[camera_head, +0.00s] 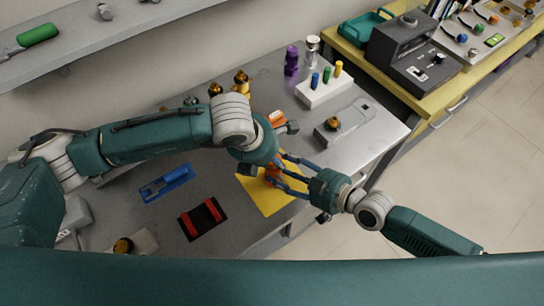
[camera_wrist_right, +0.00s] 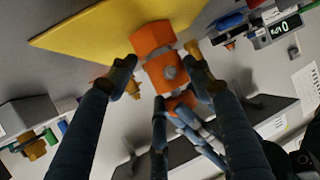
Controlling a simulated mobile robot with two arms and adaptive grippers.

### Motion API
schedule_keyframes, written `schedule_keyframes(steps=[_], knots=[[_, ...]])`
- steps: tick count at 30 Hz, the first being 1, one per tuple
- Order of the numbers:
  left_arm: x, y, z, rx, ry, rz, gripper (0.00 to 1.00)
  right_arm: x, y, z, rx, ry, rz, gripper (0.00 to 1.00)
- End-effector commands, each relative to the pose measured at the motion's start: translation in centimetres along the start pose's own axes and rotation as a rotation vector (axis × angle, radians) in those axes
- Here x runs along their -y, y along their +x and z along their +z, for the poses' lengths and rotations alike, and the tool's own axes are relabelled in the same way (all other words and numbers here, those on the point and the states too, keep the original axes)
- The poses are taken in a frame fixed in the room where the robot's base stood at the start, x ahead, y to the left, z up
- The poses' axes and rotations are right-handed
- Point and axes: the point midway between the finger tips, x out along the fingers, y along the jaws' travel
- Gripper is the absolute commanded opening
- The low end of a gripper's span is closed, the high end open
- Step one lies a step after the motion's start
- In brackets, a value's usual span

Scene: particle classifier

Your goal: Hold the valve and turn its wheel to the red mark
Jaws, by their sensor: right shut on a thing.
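The orange valve (camera_head: 272,174) is at the yellow mat on the grey bench, partly hidden by fingers in the head view. In the right wrist view its orange body (camera_wrist_right: 166,70) shows between the fingers of my right gripper (camera_wrist_right: 163,76), with a brass end beside one fingertip. My right gripper (camera_head: 284,177) is shut on the valve. My left arm comes over from the left, its wrist above the valve. My left gripper's blue fingers (camera_wrist_right: 178,118) are close to a lower orange part, seemingly the wheel (camera_wrist_right: 181,103). Their grip is unclear, and I cannot make out a red mark.
The yellow mat (camera_head: 290,206) lies near the bench's front edge. A blue tool (camera_head: 166,184) and a black-and-red holder (camera_head: 203,219) lie to its left. A white block with coloured pegs (camera_head: 323,91) and a grey fixture (camera_head: 346,125) stand behind. Bare bench shows at right.

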Motion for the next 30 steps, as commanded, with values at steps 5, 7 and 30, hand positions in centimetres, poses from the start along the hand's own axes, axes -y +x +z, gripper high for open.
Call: schedule_keyframes(steps=[5, 7, 30], knots=[[0.3, 0.0, 0.0, 0.000, 0.004, -0.006, 0.07, -0.1, 0.0, -0.2, -0.003, 0.000, 0.002, 0.00], [0.3, 0.0, 0.0, 0.000, 0.003, -0.006, 0.07, -0.1, 0.0, -0.2, -0.003, 0.000, 0.002, 0.00], [0.1, -6.0, 0.1, 0.003, 0.002, -0.002, 0.51, -0.1, 0.0, -0.2, -0.003, 0.000, 0.002, 0.00]])
